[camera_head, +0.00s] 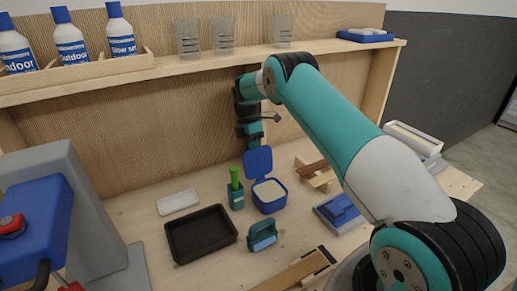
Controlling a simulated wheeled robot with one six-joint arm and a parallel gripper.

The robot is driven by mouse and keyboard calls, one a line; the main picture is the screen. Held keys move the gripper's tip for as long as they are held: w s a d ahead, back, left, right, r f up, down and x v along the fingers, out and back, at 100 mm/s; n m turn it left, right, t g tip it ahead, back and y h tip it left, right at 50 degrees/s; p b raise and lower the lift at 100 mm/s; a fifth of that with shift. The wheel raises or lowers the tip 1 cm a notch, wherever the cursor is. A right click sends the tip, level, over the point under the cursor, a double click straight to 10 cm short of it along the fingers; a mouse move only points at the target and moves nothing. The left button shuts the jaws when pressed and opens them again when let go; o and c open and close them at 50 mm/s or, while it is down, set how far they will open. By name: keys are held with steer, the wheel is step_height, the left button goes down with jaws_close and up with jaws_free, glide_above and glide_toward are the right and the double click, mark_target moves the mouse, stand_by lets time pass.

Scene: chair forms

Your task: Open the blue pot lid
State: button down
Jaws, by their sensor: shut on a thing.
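The blue pot (269,203) stands on the workbench with a pale inside showing at its top. Its blue lid (258,162) is raised upright at the back of the pot. My gripper (255,147) points down from above and is shut on the top edge of the lid. The fingertips are small and partly hidden here, so the exact grip on the edge is hard to see.
A green-handled tool in a holder (236,190) stands close left of the pot. A black tray (201,234), a white dish (178,202), a teal block-like item (262,236) and a blue item (340,212) lie around. A shelf (200,65) with bottles and glasses runs above.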

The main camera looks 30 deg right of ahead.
steer(key=shift+w+d+f, duration=0.1)
steer(key=shift+w+f, duration=0.15)
steer(key=shift+f, duration=0.25)
steer(key=shift+w, duration=0.2)
steer(key=c, duration=1.2)
jaws_free()
steer(key=shift+o, duration=0.2)
steer(key=shift+r, duration=0.15)
